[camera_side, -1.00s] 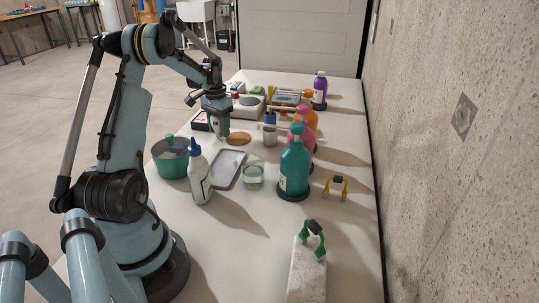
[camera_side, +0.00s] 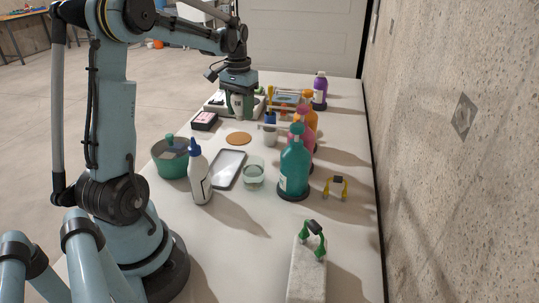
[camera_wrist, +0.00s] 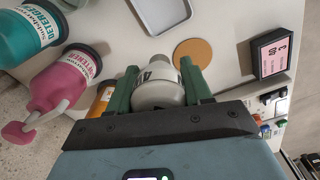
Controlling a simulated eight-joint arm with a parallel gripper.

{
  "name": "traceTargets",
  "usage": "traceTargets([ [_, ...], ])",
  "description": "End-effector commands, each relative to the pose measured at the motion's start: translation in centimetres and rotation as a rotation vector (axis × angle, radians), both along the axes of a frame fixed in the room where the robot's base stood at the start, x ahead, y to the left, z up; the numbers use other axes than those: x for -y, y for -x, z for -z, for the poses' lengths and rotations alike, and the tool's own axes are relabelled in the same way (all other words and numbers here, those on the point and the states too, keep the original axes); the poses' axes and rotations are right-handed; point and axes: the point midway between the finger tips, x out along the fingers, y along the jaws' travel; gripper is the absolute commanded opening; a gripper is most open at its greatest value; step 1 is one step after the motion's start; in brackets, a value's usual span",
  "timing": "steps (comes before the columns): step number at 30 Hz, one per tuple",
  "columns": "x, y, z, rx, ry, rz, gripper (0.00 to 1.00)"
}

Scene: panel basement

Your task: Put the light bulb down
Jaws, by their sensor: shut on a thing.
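A white light bulb (camera_wrist: 158,82) is between the two green fingers of my gripper (camera_wrist: 160,88) in the wrist view. The fingers are shut on its sides. In the side view my gripper (camera_side: 240,108) points down above the table, beyond the round cork mat (camera_side: 238,139). The bulb is only partly seen there, between the fingers. The cork mat also shows in the wrist view (camera_wrist: 193,52), bare, just past the right finger. I cannot tell how high the bulb is above the table.
A dark box with a pink label (camera_side: 204,120) lies left of my gripper. A grey tray (camera_side: 228,169), a glass jar (camera_side: 253,176), a white cup (camera_side: 271,137) and a teal detergent bottle (camera_side: 295,167) stand nearer the camera. A green pot (camera_side: 170,160) is at left.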

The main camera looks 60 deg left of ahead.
Motion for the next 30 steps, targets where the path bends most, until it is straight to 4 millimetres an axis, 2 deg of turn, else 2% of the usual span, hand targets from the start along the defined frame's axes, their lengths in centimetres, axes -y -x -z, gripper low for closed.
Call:
traceTargets([
  [6,1.3,4.5,-0.1,0.0,0.0,-0.337,0.19],
  [12,2.5,7.6,0.3,0.001,0.0,-0.585,0.19],
  [17,2.8,8.4,1.1,0.001,0.0,-0.662,0.19],
  [24,2.8,8.4,4.7,0.001,0.0,-0.667,0.19],
  [30,2.8,8.4,6.3,0.001,0.0,-0.665,0.19],
])
